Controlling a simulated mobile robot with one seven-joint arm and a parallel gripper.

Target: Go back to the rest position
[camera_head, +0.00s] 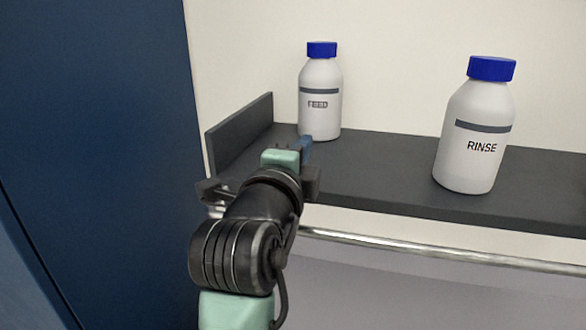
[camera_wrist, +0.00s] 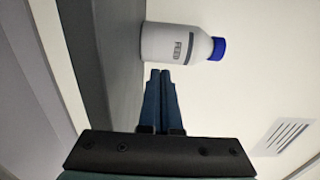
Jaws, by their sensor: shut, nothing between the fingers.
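My gripper (camera_head: 305,142) is in front of the FEED bottle, over the left part of the dark shelf. In the wrist view its two blue fingers (camera_wrist: 160,73) are together with nothing between them. The FEED bottle (camera_head: 320,100) is white with a blue cap and stands upright on the shelf (camera_head: 380,185). It also shows in the wrist view (camera_wrist: 165,44), lying sideways in the picture, just beyond the fingertips. A small gap seems to lie between fingertips and bottle. My arm hides part of the shelf's left end.
A white RINSE bottle (camera_head: 478,125) with a blue cap stands upright on the right of the shelf. A low dark side wall (camera_head: 240,135) closes the shelf's left end. A metal rail (camera_head: 430,252) runs below the front edge. A blue panel (camera_head: 100,130) stands at left.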

